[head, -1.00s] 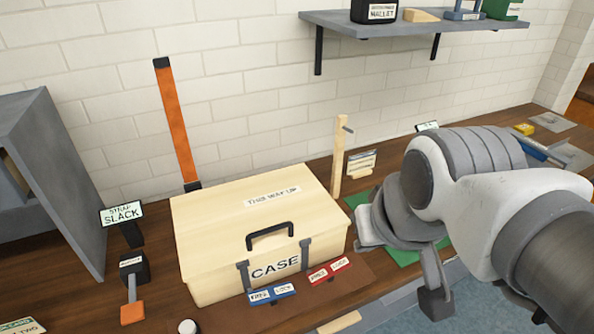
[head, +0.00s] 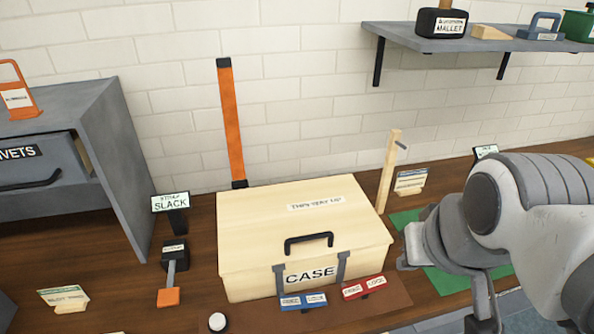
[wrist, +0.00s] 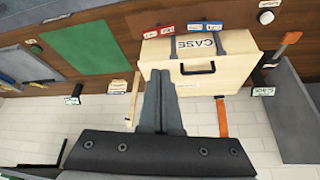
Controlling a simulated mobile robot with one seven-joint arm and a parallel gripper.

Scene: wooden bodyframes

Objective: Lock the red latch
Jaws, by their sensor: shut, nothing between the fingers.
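The red latch piece (head: 363,287) lies at the front foot of the pale wooden case (head: 235,262), below its right grey strap (head: 343,268). It carries two white labels; one seems to read LOCK. Whether the latch is locked is too small to tell. In the wrist view, where the scene is upside down, the red piece (wrist: 158,32) is beyond my fingertips, apart from them. My gripper (wrist: 159,74) is shut and empty, with its fingers together in front of the case. In the head view my arm is right of the case, and the fingers are hard to make out.
A similar blue piece (head: 303,300) is left of the red one. A wooden post (head: 388,175) stands right of the case, and a green mat (head: 445,278) lies partly behind my arm. A mallet-like tool (head: 173,270) is at left.

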